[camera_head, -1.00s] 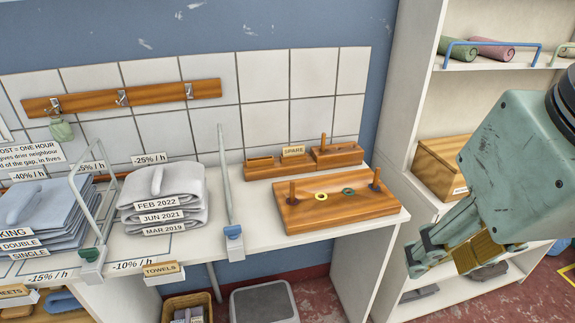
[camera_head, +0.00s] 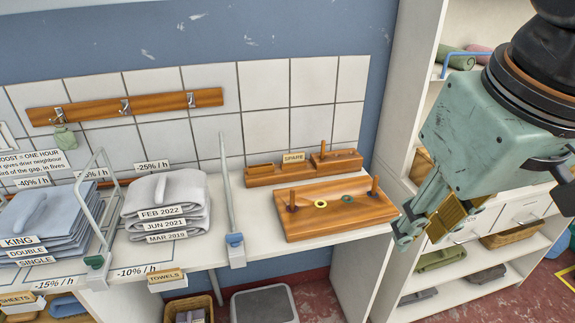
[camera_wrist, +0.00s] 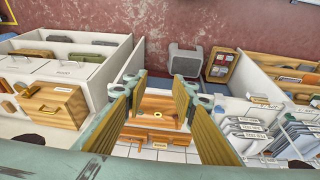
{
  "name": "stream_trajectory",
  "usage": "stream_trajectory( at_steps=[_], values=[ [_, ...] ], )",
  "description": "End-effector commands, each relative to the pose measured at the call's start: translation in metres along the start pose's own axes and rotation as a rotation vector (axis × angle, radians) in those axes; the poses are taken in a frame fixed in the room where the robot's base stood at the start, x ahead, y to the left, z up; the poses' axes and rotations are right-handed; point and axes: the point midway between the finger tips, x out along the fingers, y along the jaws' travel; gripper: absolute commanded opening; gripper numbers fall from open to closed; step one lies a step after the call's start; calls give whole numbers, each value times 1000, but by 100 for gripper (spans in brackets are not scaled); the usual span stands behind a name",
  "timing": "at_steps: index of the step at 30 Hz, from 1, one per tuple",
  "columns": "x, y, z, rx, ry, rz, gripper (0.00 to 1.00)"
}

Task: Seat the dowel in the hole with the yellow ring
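A wooden board (camera_head: 340,217) lies on the white counter. Its yellow-ringed hole (camera_head: 320,204) looks empty, and so does the green-ringed hole (camera_head: 347,199). One dowel (camera_head: 292,197) stands upright near the board's left end, and another dowel (camera_head: 375,186) stands near its right end. A further dowel (camera_head: 323,148) stands at the spare block behind. My gripper (camera_head: 424,228) is right of the board, apart from it, and empty. In the wrist view, my gripper (camera_wrist: 158,95) has its fingers spread, with the board (camera_wrist: 146,103) seen below between them.
Wooden blocks with a SPARE label (camera_head: 293,157) sit behind the board. An upright divider (camera_head: 230,200) stands left of it, beside stacked grey towels (camera_head: 165,200). A white shelf unit (camera_head: 405,120) rises at the right. A grey step stool (camera_head: 264,303) is on the floor.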

Motion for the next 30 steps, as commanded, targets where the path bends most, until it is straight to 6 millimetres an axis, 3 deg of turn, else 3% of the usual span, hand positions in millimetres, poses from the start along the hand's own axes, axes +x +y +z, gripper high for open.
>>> stream_trajectory(
  at_steps=[13, 30],
  values=[
    [-5, -2, -70, -198, -42, -19, 25],
    [9, -12, -152, -450, -89, -51, 25]
  ],
)
